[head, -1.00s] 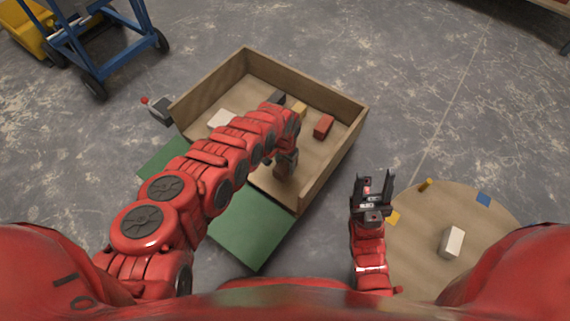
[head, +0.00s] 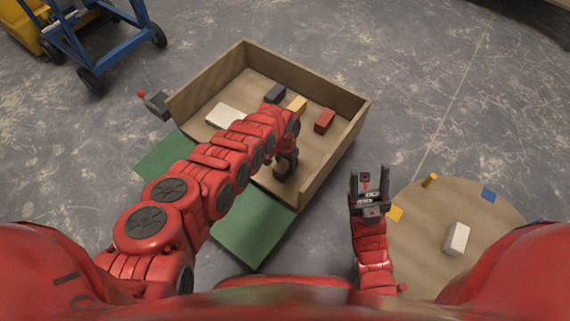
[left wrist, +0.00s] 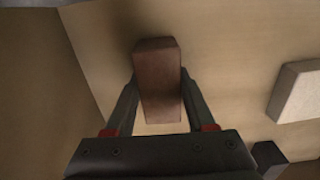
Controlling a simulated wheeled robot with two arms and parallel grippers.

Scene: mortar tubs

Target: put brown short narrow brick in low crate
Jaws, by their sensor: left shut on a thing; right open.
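The brown short narrow brick (left wrist: 158,82) is between the fingers of my left gripper (left wrist: 158,95) in the left wrist view. My left gripper also shows in the head view (head: 284,172), down inside the low crate (head: 334,150) near its front corner. It is shut on the brick. In the head view the gripper and arm hide most of the brick. I cannot tell whether the brick touches the crate floor. My right gripper (head: 369,180) is open and empty, outside the crate to the right.
The crate also holds a red brick (head: 324,120), a yellow brick (head: 298,104), a dark brick (head: 274,93) and a white brick (head: 222,115). A round board (head: 430,225) at the right bears another white brick (head: 457,238). A green mat (head: 240,232) lies before the crate.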

